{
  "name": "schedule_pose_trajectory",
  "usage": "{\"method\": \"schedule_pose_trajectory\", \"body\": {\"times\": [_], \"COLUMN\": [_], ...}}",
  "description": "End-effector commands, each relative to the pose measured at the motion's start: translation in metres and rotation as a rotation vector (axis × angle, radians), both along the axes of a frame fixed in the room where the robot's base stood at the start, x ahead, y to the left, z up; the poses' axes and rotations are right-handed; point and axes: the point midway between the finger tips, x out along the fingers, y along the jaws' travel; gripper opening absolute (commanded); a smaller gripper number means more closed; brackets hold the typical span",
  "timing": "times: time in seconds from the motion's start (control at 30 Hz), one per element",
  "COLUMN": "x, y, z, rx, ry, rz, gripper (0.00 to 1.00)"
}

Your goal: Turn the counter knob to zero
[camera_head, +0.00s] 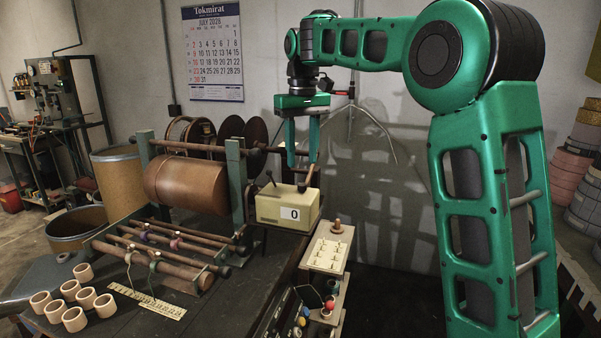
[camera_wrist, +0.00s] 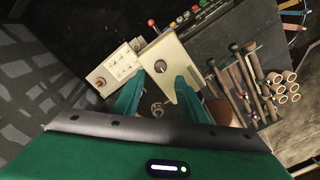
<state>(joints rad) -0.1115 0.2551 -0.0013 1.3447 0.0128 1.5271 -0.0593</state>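The counter (camera_head: 272,207) is a cream box on the winding machine, with a white display (camera_head: 290,214) that reads 0. In the wrist view the cream counter box (camera_wrist: 176,53) lies ahead of the fingers, with a small round knob (camera_wrist: 161,67) on its face. My gripper (camera_head: 302,163) hangs pointing down above the counter, its two green fingers apart with nothing between them. In the wrist view the fingertips of my gripper (camera_wrist: 159,77) lie either side of the knob in the picture. I cannot tell their exact height above it.
A brown roll (camera_head: 187,184) sits on the winder left of the counter. A cream switch panel (camera_head: 328,249) stands in front of the counter, on the right. Several small pale rings (camera_head: 74,319) and a ruler (camera_head: 150,302) lie on the table. A calendar (camera_head: 212,52) hangs behind.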

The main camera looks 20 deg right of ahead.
Motion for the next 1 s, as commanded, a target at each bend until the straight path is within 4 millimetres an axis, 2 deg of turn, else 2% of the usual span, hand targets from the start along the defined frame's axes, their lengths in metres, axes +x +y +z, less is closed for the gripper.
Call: {"method": "schedule_pose_trajectory", "body": {"times": [0.13,0.33,0.83,0.93,1.0], "x": [0.001,0.000,-0.001,-0.009,-0.019], "y": [0.000,0.000,-0.002,-0.010,-0.023], "z": [0.023,0.038,0.039,0.037,0.033], "rx": [0.000,0.000,0.000,-0.002,-0.004], "ry": [-0.002,-0.001,0.000,0.001,-0.001], "rz": [0.000,0.000,-0.004,-0.024,-0.053], "gripper": [0.39,0.39,0.39,0.39,0.39]}}
